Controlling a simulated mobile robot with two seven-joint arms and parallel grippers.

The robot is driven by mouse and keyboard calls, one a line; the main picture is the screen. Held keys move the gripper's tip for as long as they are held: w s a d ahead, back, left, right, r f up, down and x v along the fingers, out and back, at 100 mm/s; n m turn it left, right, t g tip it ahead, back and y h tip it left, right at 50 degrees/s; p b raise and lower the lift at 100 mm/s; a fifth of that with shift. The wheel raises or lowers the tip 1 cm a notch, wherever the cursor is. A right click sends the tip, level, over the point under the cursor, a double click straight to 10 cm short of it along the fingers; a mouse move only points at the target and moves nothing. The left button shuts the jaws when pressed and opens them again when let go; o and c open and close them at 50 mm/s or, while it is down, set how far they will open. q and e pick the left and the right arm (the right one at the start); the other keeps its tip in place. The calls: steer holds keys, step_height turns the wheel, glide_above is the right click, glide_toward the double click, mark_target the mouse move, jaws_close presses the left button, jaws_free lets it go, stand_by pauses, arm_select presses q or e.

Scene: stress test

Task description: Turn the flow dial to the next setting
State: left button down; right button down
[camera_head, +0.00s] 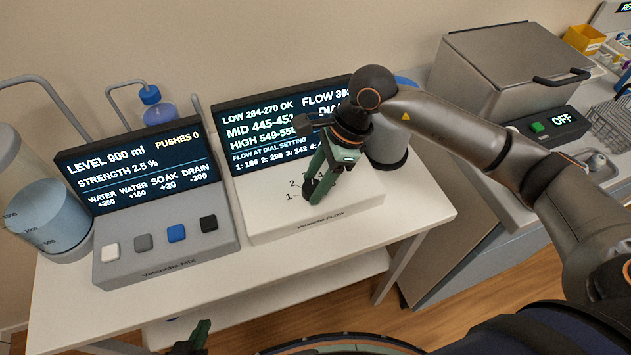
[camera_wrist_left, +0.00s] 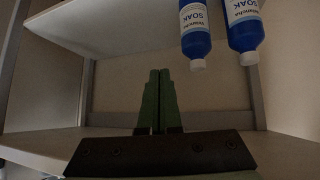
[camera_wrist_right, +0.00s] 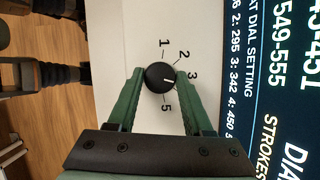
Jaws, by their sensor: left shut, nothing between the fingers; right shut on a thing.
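The flow dial (camera_wrist_right: 160,78) is a round black knob with a white mark on the white flow unit (camera_head: 262,222). Its mark points right in the right wrist view, roughly toward the printed 3; 1, 2 and 5 also show, and 4 is hidden by a finger. The flow screen (camera_head: 262,130) lists LOW 264-270 OK, MID 445-451, HIGH 549-555; my arm covers part of the flow and dial readings. My left gripper (camera_wrist_left: 158,98) is shut and empty.
A mixing unit (camera_head: 165,255) with several buttons stands left; its screen (camera_head: 135,165) reads LEVEL 900 ml, PUSHES 0. A grey cylinder (camera_head: 388,150) stands behind my right gripper. Blue SOAK bottles (camera_wrist_left: 195,35) hang into the left wrist view, near the shelf (camera_wrist_left: 110,30).

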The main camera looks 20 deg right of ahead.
steer(key=shift+f+m+t+b, duration=0.2)
steer(key=shift+m+t+b, duration=0.25)
steer(key=shift+m, duration=0.45)
steer(key=shift+s+m+t+b, duration=0.1)
steer(key=shift+m+t+b, duration=0.15)
steer(key=shift+m+b, duration=0.5)
steer(key=m+t+h+b, duration=0.1)
steer(key=m, duration=0.2)
steer(key=shift+s, duration=0.1)
steer(key=m+b, duration=0.2)
steer(key=shift+a+m+t+h, duration=0.15)
steer(key=shift+m+t+h, duration=0.15)
steer(key=shift+m+t, duration=0.1)
steer(key=shift+m+h+b, duration=0.4)
steer(key=shift+m+b, duration=0.15)
steer(key=shift+m, duration=0.4)
steer(key=shift+s+r+m+b, duration=0.1)
steer(key=shift+m+b, duration=0.25)
steer(key=shift+m, duration=0.35)
steer(key=shift+t+h, duration=0.3)
arm_select(q)
steer(key=shift+m+h, duration=0.4)
steer(key=d+f, duration=0.1)
steer(key=w+d+f, duration=0.1)
steer(key=d+f, duration=0.1)
steer(key=f, duration=0.1)
steer(key=shift+w, duration=0.25)
